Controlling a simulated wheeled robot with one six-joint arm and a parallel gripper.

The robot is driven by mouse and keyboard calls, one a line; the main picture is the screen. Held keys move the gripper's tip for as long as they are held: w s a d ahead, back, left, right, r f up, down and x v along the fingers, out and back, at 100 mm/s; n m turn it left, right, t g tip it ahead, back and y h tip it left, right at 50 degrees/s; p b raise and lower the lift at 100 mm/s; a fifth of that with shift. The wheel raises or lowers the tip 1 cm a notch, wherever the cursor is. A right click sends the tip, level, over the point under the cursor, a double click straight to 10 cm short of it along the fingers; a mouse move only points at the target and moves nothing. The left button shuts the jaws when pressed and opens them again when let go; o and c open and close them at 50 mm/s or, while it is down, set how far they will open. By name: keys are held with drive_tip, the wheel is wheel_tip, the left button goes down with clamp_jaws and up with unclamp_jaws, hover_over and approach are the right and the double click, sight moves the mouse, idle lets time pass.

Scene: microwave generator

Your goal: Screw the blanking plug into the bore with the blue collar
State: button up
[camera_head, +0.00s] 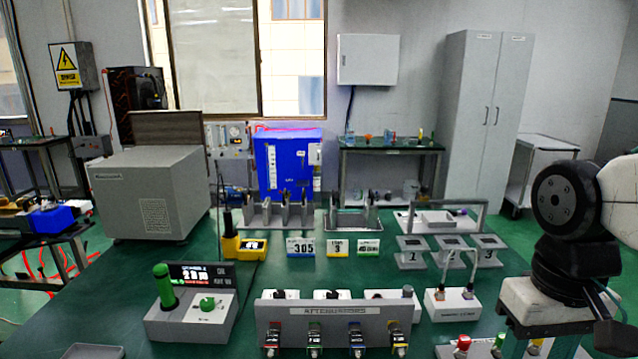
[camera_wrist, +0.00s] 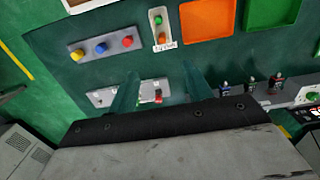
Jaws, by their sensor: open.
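The bore with the blue collar (camera_head: 355,330) is on the front of the grey panel (camera_head: 277,312) marked like "ATTENUATORS", between the green and yellow collars. A metal fitting sits at each collar. I cannot make out the blanking plug for certain; a grey upright cylinder (camera_head: 408,290) stands at the panel's right end. My gripper (camera_wrist: 160,90) is open in the wrist view, its two greenish fingers apart with nothing held between them. Below the fingers lies a pale panel (camera_wrist: 103,97) with a small red part (camera_wrist: 158,97). The head view shows my arm at right, but not the fingertips.
A control box with a green handle (camera_head: 161,284) stands left of the panel. A white block with a looped handle (camera_head: 452,303) stands right. The wrist view shows a coloured-knob panel (camera_wrist: 80,52), an orange tray (camera_wrist: 208,18) and a green tray (camera_wrist: 270,12).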

drive_tip(key=s, duration=0.1)
drive_tip(key=s+t, duration=0.1)
drive_tip(key=shift+s+d+r, duration=0.1)
drive_tip(key=shift+s+r, duration=0.25)
drive_tip(key=shift+r, duration=0.05)
drive_tip(key=shift+s+r+t, duration=0.2)
drive_tip(key=shift+r+t, duration=0.2)
drive_tip(key=shift+r, duration=0.1)
drive_tip(key=shift+c, duration=0.3)
drive_tip(key=n+t+h, duration=0.1)
drive_tip(key=n+h, duration=0.3)
drive_tip(key=n, duration=2.1)
hover_over(409, 288)
drive_tip(key=s+a, duration=0.2)
drive_tip(key=a, duration=0.1)
wheel_tip(409, 288, down, 15)
drive_tip(key=x, duration=0.7)
drive_tip(key=shift+w+f, duration=0.2)
drive_tip(key=shift+f, duration=0.1)
